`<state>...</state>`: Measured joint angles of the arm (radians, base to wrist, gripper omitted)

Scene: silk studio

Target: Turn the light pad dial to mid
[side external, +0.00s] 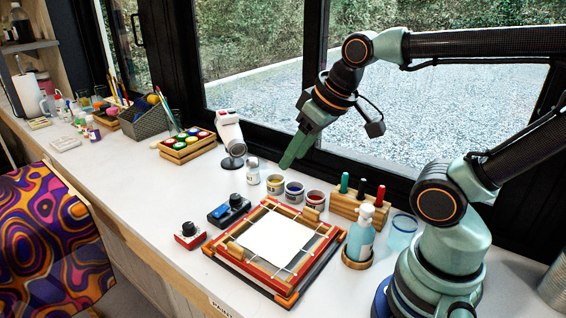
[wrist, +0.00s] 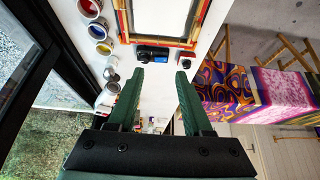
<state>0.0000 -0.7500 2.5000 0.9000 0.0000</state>
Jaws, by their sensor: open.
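A stretched white sheet in a red and wooden frame (side external: 270,245) lies on the white table, and part of it shows at the top of the wrist view (wrist: 165,20). Left of the frame is a small red box with a black knob (side external: 188,231). Beside it is a dark box with a blue part and a black knob (side external: 229,209); this box also shows in the wrist view (wrist: 153,54). I cannot tell for sure which knob is the light pad dial, nor read any setting. My gripper (side external: 287,164) is open and empty, raised near the window, apart from both boxes; its fingers show in the wrist view (wrist: 159,75).
Paint jars (side external: 294,191) stand behind the frame. A white lamp-like device (side external: 231,138) is near my gripper. A pen block (side external: 358,207), a blue pump bottle (side external: 360,235) and a clear cup (side external: 402,232) stand right. The table's front left is bare.

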